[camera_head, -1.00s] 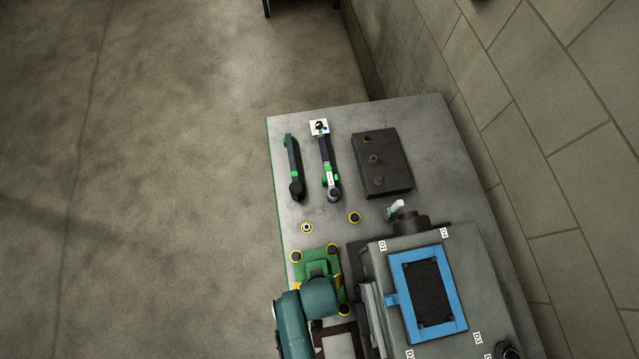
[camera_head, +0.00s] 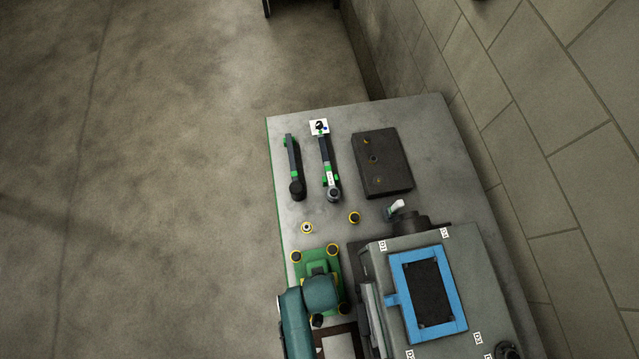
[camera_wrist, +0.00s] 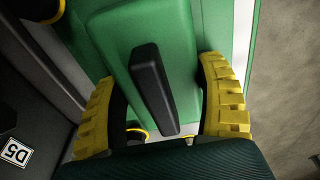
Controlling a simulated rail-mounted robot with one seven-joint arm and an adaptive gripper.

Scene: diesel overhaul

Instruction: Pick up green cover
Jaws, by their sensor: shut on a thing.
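The green cover (camera_head: 308,259) lies at the left edge of the bench, with round yellow-and-black fittings at its corners. My teal wrist hides its middle in the head view. In the wrist view, the cover (camera_wrist: 125,30) has a raised green block with a black bar (camera_wrist: 153,85) on top. My gripper (camera_wrist: 158,85) has its yellow ribbed fingers on either side of this block and is shut on the cover. The exact finger contact is partly hidden. I cannot tell whether the cover is lifted off the surface.
A grey engine block (camera_head: 465,260) with a blue frame (camera_head: 400,268) stands close on the right. A black box (camera_head: 383,175), two dark wrench-like tools (camera_head: 293,165) (camera_head: 327,160) and two small yellow-ringed parts (camera_head: 307,228) (camera_head: 354,218) lie further up the bench. Open floor is at left.

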